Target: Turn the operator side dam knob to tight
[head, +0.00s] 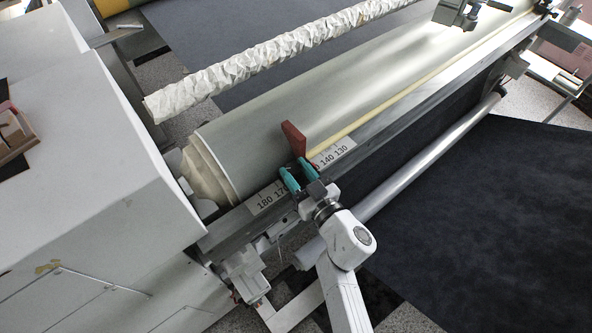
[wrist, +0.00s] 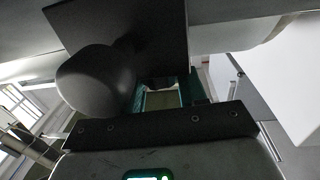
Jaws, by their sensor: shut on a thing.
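The operator side dam (head: 293,138) is a reddish-brown upright plate standing against the pale roller, above the numbered scale. My gripper (head: 297,174) is at the base of the dam, its teal fingers a little apart with something dark between them. In the wrist view the dam is a dark plate (wrist: 118,22) at the top. The side dam knob (wrist: 95,82) is a dark, rounded form joined to it, overlapping the left side of my gripper (wrist: 170,92). My gripper is shut on the knob; the contact itself is mostly hidden. The knob's tightness cannot be seen.
The numbered scale strip (head: 331,154) and metal rail (head: 400,112) run beside the large roller (head: 300,92). A white machine housing (head: 80,150) stands at left. A crumpled paper-wrapped bar (head: 260,60) crosses above.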

